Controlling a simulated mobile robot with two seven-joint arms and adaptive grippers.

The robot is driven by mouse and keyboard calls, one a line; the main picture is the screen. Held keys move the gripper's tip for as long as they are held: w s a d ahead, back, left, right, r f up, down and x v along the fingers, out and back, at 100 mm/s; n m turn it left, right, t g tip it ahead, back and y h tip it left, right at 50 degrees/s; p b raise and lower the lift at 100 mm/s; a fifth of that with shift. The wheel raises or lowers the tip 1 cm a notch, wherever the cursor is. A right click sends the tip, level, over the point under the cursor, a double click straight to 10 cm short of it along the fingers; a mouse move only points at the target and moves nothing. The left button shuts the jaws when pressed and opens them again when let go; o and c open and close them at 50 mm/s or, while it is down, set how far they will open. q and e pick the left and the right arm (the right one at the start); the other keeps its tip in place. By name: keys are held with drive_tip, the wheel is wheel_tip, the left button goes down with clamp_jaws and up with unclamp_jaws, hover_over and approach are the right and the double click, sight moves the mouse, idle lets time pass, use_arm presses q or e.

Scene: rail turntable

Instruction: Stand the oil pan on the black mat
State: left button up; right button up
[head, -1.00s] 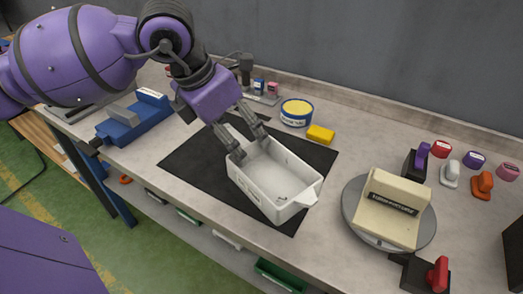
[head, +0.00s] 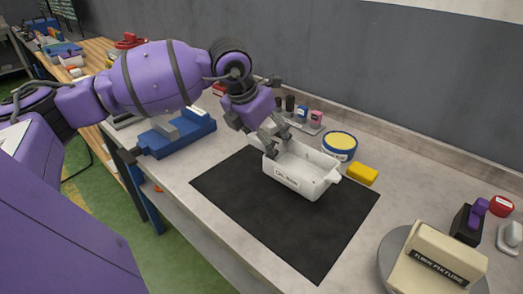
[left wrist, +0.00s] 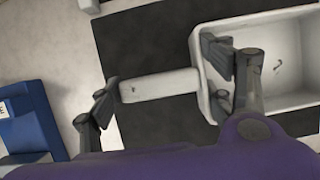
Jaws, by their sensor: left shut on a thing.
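The oil pan (head: 296,183) is a white open tray with a label on its front side and a spout at its right end. It is level and upright over the back part of the black mat (head: 290,235). I cannot tell whether its bottom touches the mat. My left gripper (head: 272,140) is shut on the pan's left end. In the left wrist view, a white bar at the pan's end (left wrist: 160,85) lies between the fingers (left wrist: 163,88), and the hollow of the pan (left wrist: 285,60) shows at right. My right gripper is not in view.
A blue vise-like tool (head: 180,135) stands left of the mat. A blue and yellow tub (head: 340,146) and a yellow block (head: 362,175) stand close behind the pan. A turntable (head: 395,265) with a cream fixture (head: 440,255) is at right. The mat's front is clear.

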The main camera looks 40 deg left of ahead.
use_arm(q)
drive_tip(key=shift+w+a+f, duration=0.4)
drive_tip(key=shift+a+f, duration=0.15)
drive_tip(key=shift+f, duration=0.25)
drive_tip(key=f, duration=0.3)
drive_tip(key=shift+w+a+f+p, duration=0.15)
drive_tip(key=shift+a+f+p, duration=0.05)
drive_tip(key=shift+f+p, duration=0.15)
drive_tip(key=o, duration=1.1)
drive_tip(key=shift+f, duration=0.15)
drive_tip(key=o, duration=0.5)
drive_tip(key=shift+c, duration=0.2)
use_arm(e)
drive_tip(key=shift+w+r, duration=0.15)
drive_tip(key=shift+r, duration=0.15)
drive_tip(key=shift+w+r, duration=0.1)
